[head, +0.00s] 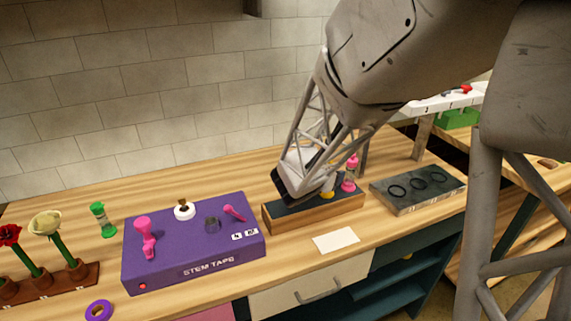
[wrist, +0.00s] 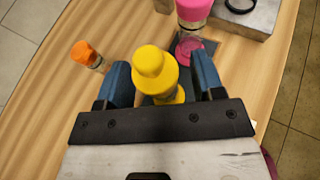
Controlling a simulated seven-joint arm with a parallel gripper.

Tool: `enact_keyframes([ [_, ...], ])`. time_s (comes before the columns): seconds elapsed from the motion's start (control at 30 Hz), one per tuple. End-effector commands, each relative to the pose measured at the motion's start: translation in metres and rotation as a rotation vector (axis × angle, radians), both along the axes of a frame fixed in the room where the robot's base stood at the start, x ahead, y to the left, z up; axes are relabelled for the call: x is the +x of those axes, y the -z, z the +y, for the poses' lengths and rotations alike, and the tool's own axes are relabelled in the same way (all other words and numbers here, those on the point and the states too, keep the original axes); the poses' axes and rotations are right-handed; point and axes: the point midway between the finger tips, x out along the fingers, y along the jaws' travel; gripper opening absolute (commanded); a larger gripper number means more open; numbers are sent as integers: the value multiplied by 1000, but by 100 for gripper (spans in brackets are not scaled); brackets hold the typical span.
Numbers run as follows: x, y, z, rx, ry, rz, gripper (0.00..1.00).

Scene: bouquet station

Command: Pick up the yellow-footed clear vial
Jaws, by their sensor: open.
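The yellow-footed vial (wrist: 153,63) stands between my fingers in the wrist view, seen from above. Its yellow cap and part of its yellow foot show; its clear body is mostly hidden. In the head view only a bit of its yellow foot (head: 327,195) shows beside my gripper (head: 303,187), on the dark top of a wooden stand (head: 318,210). My gripper (wrist: 160,78) is open, with one blue finger on each side of the vial. I see a gap on the left; whether the right finger touches is unclear.
A pink vial (wrist: 193,12) stands close to the right finger; it also shows in the head view (head: 349,174). An orange-capped vial (wrist: 85,53) is left of the fingers. A purple stem tape box (head: 195,250) and a dark tray with rings (head: 415,200) flank the stand.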

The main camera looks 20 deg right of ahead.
Motion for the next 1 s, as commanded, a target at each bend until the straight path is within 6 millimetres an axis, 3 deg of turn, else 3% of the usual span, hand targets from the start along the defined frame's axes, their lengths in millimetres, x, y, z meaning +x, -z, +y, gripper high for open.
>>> enact_keyframes([
  [0.43,0,0,0,0,0,0,60],
  [0.8,0,0,0,0,0,1,4],
  [1.0,0,0,0,0,0,1,0],
])
